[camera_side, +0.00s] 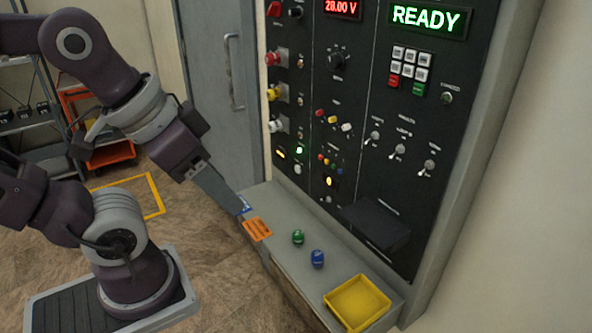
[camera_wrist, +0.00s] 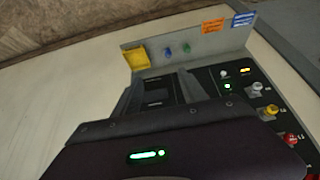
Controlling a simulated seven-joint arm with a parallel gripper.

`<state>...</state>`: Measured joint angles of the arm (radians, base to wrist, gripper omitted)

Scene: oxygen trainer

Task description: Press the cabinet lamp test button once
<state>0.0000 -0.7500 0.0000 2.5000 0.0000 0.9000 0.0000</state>
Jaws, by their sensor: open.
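The cabinet panel (camera_side: 350,110) is black and upright, and fills the right of the side view. At its lower left are a small white round button (camera_side: 297,169), a lit green square (camera_side: 299,150) and a lit amber lamp (camera_side: 281,153). The labels are too small to tell which one is the lamp test button. The wrist view shows the same white button (camera_wrist: 223,73) and lit green square (camera_wrist: 228,86), right of my fingers. My gripper (camera_side: 192,165) is open, left of the panel and apart from it. I see nothing held.
A grey ledge (camera_side: 272,205) runs below the panel. It carries an orange label (camera_side: 257,229), a green knob (camera_side: 298,237), a blue knob (camera_side: 317,258) and a yellow tray (camera_side: 357,302). Coloured knobs (camera_side: 273,93) stick out above the lit lamps. A green READY display (camera_side: 425,18) is lit.

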